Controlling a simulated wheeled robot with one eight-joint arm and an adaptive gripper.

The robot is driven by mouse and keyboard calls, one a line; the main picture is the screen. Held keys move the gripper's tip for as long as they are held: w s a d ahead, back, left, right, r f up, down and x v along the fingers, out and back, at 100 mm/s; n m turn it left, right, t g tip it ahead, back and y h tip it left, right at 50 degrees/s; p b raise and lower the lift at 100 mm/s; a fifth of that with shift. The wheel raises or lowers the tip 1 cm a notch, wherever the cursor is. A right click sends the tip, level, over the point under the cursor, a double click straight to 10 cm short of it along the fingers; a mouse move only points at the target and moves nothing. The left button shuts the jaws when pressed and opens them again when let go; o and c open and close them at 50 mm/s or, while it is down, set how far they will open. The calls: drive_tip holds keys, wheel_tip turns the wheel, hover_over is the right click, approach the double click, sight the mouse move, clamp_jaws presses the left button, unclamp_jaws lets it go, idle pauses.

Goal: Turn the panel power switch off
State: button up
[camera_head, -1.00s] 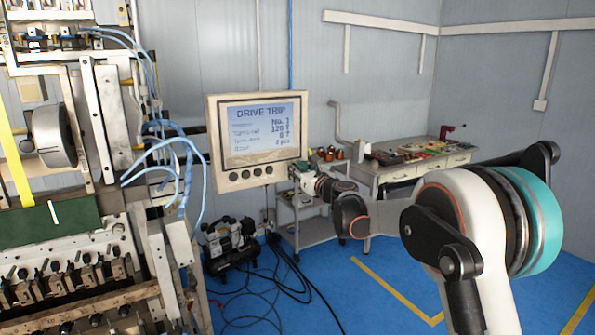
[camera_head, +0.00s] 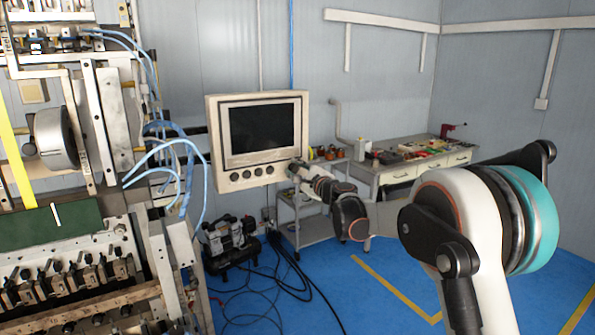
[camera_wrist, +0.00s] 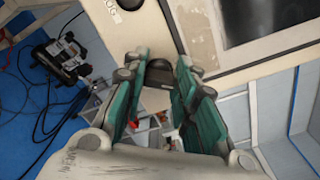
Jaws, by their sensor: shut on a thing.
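The cream control panel (camera_head: 216,140) stands left of centre in the head view, with several dark knobs (camera_head: 246,174) under its screen (camera_head: 262,130). The screen is dark. My gripper (camera_head: 295,170) is at the panel's lower right corner and hides the spot it touches. In the wrist view, the panel (camera_wrist: 142,30) fills the top, with the dark screen at the upper right. My gripper's teal fingers (camera_wrist: 162,68) are closed around a small dark piece, the power switch (camera_wrist: 159,75), at the panel's face. The switch is mostly hidden between the fingers.
The coil winding machine (camera_head: 60,240) with blue hoses fills the left. A compressor (camera_head: 230,243) and black cables lie on the floor below the panel. A workbench (camera_head: 402,175) with tools stands behind my arm. The blue floor at right is clear.

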drive_tip(key=n, duration=0.3)
drive_tip(key=shift+f+n, duration=0.1)
drive_tip(key=shift+n, duration=0.2)
drive_tip(key=shift+f+n, duration=0.1)
drive_tip(key=shift+n, duration=1.7)
drive_tip(key=o, duration=1)
drive_tip(key=shift+a, duration=0.1)
drive_tip(key=shift+o, duration=0.2)
drive_tip(key=shift+s, duration=0.1)
drive_tip(key=v, duration=1.2)
